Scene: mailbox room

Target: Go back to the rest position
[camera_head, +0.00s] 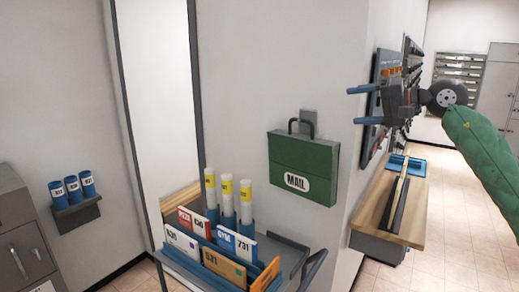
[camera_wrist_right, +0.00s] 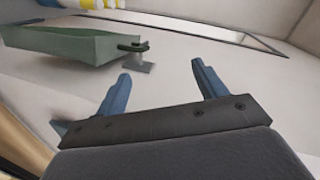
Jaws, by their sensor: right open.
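My right gripper (camera_head: 358,105) is open and empty, with two blue fingers pointing left in the head view. Its green-sleeved arm comes in from the right. The right wrist view shows the open fingers (camera_wrist_right: 160,88) with nothing between them. The green mail box (camera_head: 303,165) hangs on the wall to the left of the gripper, apart from it. In the right wrist view the green box (camera_wrist_right: 75,45) and its hook (camera_wrist_right: 138,62) lie beyond the fingers. My left gripper is not in view.
A cart tray (camera_head: 290,245) holds envelopes and several white tubes with yellow labels (camera_head: 228,195). A wooden bench (camera_head: 385,215) stands below the right arm, beside a wall rack (camera_head: 383,75). Blue cups (camera_head: 73,189) sit on a wall shelf at left. Tiled floor is open at right.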

